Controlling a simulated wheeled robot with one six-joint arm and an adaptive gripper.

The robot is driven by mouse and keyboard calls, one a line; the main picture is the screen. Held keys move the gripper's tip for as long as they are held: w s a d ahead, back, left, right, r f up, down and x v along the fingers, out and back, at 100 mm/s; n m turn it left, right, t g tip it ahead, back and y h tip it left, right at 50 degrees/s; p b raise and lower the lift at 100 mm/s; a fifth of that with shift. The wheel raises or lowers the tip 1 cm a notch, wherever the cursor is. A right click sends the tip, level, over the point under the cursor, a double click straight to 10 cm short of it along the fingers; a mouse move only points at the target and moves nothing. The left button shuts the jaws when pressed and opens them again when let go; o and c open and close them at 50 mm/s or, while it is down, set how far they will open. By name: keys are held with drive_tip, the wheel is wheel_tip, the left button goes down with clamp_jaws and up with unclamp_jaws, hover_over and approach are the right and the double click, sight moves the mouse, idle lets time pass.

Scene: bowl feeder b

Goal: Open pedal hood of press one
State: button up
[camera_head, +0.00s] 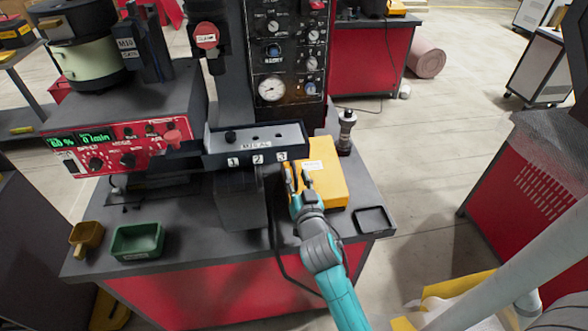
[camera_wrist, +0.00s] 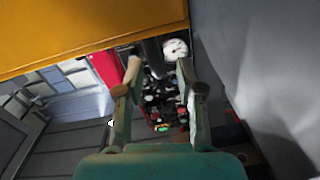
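A yellow box-shaped hood (camera_head: 327,184) with a small white label sits on the press table, right of the press's grey base. It also shows as a broad yellow face across the top of the wrist view (camera_wrist: 80,32). My gripper (camera_head: 294,176) is at the left edge of this hood, between it and the grey base. In the wrist view, my gripper's two fingers (camera_wrist: 160,75) are apart with nothing between them. I cannot tell whether a finger touches the hood. What lies under the hood is hidden.
A grey bar (camera_head: 256,145) numbered 1 to 3 is just behind my gripper. A dark cable hangs beside my arm. A green bin (camera_head: 137,241) and a small yellow bin (camera_head: 87,236) stand at the left. A black tray (camera_head: 374,220) lies at the right table edge.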

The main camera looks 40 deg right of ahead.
drive_tip(key=shift+x, duration=1.75)
clamp_jaws()
